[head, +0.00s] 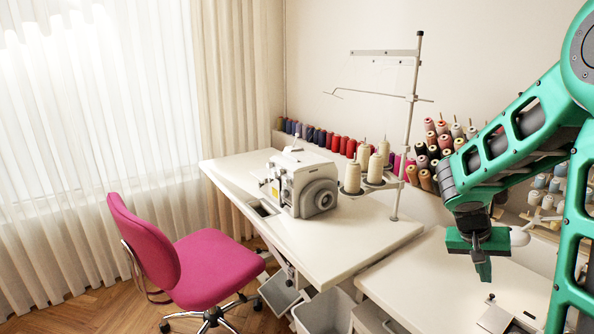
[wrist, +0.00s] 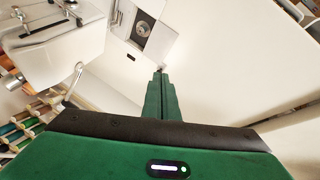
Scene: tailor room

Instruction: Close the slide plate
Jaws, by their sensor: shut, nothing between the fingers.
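In the wrist view, a small metal plate area with an opening (wrist: 143,28) is set in the white table, and a round bobbin part shows inside the opening. A pale plate section, which looks like the slide plate (wrist: 149,7), lies at its upper end, so the opening is uncovered. In the head view, a metal plate (head: 495,319) shows at the bottom edge, partly cut off. My green gripper (head: 483,272) points down above the right table, short of the plate. Its fingers are together and empty; they also show in the wrist view (wrist: 160,75), below the opening.
A white sewing machine (wrist: 60,40) stands close to the plate on the left in the wrist view. An overlock machine (head: 302,183) and thread cones (head: 352,177) stand on the left table (head: 345,235). A pink chair (head: 195,262) is in front. Thread spools line the wall.

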